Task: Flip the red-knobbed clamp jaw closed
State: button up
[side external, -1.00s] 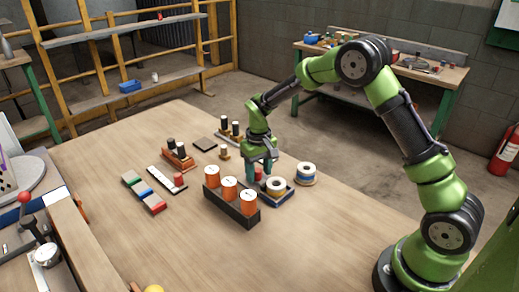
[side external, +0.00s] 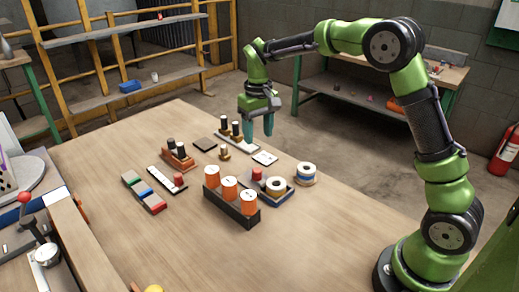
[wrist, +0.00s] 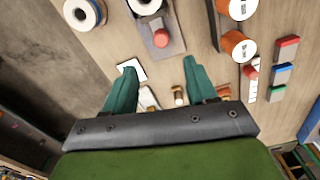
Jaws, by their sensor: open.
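A red knob (side external: 257,173) stands in a dark tray-like fixture (side external: 283,198) beside a white-topped spool (side external: 276,184). In the wrist view this red knob (wrist: 161,38) sits on a grey plate beyond my fingertips. A second red knob (side external: 178,179) stands on a white and black strip, and also shows in the wrist view (wrist: 250,72). I cannot tell which belongs to the clamp, nor the jaw's angle. My gripper (side external: 259,128) is raised above the far side of the table, apart from both knobs. In the wrist view its teal fingers (wrist: 160,77) are spread and empty.
Three orange spools (side external: 229,187) stand in a black holder near the fixture. A white spool (side external: 306,170) is to its right, and a white square (side external: 265,158) lies behind it. Coloured blocks (side external: 143,192) and black-capped parts stand left. The near tabletop (side external: 180,245) is clear.

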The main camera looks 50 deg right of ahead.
jog(key=shift+r, duration=1.7)
jog(key=s+a+r+t, duration=0.1)
jog(key=s+t, duration=0.1)
jog(key=s, duration=0.6)
jog(key=s+a+r+m+t+y, duration=0.1)
jog(key=s+a+r+t, duration=0.1)
jog(key=s, duration=0.6)
jog(key=s+a+r+t+y, duration=0.1)
jog(key=s+a+r+t, duration=0.1)
jog(key=s, duration=0.6)
jog(key=shift+a+m+t, duration=0.15)
jog(key=shift+m+t, duration=0.25)
jog(key=shift+t, duration=0.2)
